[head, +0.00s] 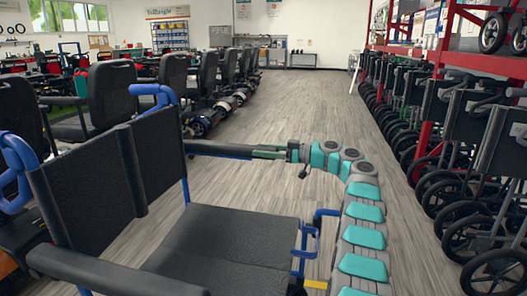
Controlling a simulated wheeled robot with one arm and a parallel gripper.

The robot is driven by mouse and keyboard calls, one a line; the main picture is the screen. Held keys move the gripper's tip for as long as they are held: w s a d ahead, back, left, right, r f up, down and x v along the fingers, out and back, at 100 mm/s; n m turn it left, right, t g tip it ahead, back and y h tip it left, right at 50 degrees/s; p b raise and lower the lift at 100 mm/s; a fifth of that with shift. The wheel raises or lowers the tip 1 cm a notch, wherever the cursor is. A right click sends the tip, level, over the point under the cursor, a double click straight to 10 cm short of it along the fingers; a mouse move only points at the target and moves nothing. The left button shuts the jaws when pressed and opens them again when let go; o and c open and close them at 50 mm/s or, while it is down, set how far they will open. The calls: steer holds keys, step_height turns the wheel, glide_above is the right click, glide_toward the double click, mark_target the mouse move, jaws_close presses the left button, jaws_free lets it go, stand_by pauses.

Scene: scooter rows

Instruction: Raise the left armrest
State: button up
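A wheelchair with a blue frame, a black seat (225,240) and a black backrest (85,190) stands close in front, facing right. Its far armrest (220,149), the sitter's left one, lies about level, running forward from the backrest. Its near armrest (115,272) is a black pad at the bottom left, also lowered. My teal and grey arm rises on the right and bends left at the top. My gripper (272,152) is at the front end of the far armrest and overlaps it in view. The fingers are small and dark, so I cannot tell whether they grip it.
Blue push handles (155,95) stick out behind the backrest. A blue front frame part (308,240) stands between the seat and my arm. A row of scooters (112,92) is at the left, and folded wheelchairs (470,130) line the right under red shelving. The aisle floor (310,105) between is clear.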

jaws_close()
stand_by(0.4)
